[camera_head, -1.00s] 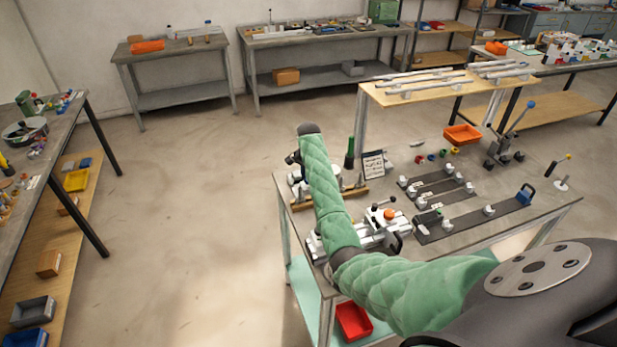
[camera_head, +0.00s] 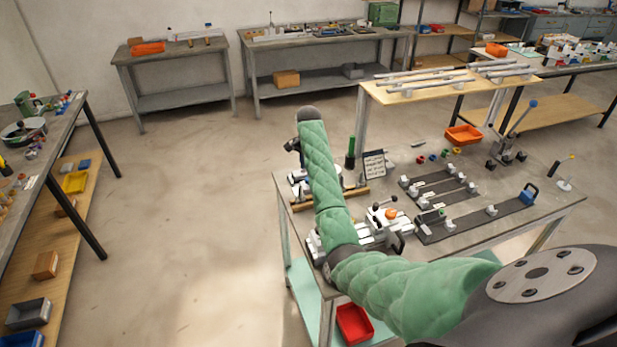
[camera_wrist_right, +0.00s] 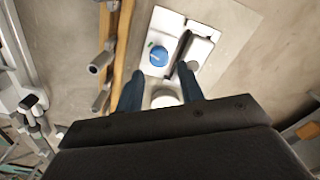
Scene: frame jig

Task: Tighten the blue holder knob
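The blue knob (camera_wrist_right: 158,56) is a round cap on a white block (camera_wrist_right: 160,24) in the right wrist view. My right gripper (camera_wrist_right: 160,72) is open, with its two dark blue fingers apart. The knob appears just beyond the fingertips and between their lines; I cannot tell whether either finger touches it. A black bar (camera_wrist_right: 181,52) lies beside the knob, near the right finger. A white round part (camera_wrist_right: 165,98) shows between the fingers. In the head view my green-sleeved right arm reaches over the table's left side, and the knob cannot be made out. My left gripper is not in view.
A wooden rail (camera_wrist_right: 124,50) with metal pegs runs close along the left finger. On the worktable (camera_head: 500,232), a clamp fixture (camera_head: 375,232), dark plates (camera_head: 480,217), a green bottle (camera_head: 350,152) and a sign (camera_head: 374,164) stand near my arm.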

